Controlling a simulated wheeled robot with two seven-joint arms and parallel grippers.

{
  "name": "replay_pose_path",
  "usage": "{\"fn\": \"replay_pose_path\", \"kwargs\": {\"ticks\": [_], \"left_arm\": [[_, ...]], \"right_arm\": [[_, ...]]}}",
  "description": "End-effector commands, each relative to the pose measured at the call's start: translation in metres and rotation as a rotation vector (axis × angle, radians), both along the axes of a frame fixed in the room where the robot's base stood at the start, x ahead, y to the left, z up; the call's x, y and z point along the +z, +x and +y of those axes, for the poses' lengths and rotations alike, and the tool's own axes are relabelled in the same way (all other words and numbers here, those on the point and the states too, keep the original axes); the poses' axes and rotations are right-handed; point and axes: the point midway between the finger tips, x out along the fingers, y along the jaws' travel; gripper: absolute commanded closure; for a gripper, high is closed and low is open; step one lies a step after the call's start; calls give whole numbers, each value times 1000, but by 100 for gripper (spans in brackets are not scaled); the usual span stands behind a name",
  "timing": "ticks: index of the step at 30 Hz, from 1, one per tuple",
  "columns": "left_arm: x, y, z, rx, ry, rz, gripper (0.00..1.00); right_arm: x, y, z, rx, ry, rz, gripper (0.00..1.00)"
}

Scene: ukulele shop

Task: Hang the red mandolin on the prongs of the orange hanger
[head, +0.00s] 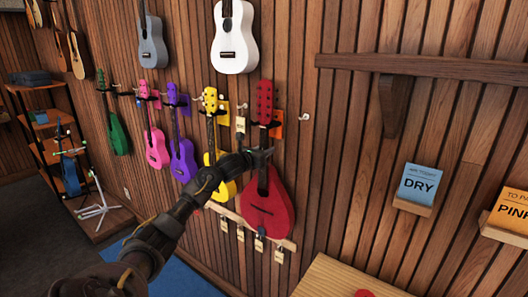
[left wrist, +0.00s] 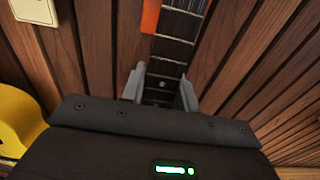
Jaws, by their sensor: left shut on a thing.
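The red mandolin (head: 266,214) is upright against the slatted wall, its red headstock (head: 264,96) at the top. My left gripper (head: 262,154) is shut on its neck, just above the body. In the left wrist view the dark fretted neck (left wrist: 173,45) runs between the two fingers (left wrist: 162,92). The orange hanger (head: 277,125) is on the wall behind the headstock, partly hidden by it; an orange strip (left wrist: 150,16) of it shows beside the neck in the left wrist view. I cannot tell whether the headstock rests on the prongs. My right gripper is out of view.
A yellow ukulele (head: 223,185) hangs close to the left, then purple (head: 182,160), pink (head: 157,148) and green ones. White (head: 234,45) and grey ukuleles hang above. A tagged wooden rail (head: 228,212) lies below. A wooden table (head: 325,280) is at the front. DRY (head: 418,184) sign is right.

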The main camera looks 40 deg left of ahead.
Motion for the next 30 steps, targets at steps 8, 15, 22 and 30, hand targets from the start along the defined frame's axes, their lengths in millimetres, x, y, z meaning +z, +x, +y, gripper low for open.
{"fn": "replay_pose_path", "kwargs": {"ticks": [8,15,22,30], "left_arm": [[4,0,1,1,1,-8,59],[2,0,0,1,0,-3,44],[-2,0,0,0,-1,5,44],[-1,-1,0,0,0,2,44]], "right_arm": [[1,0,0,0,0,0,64],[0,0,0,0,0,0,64],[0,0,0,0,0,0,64],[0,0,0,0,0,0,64]]}}
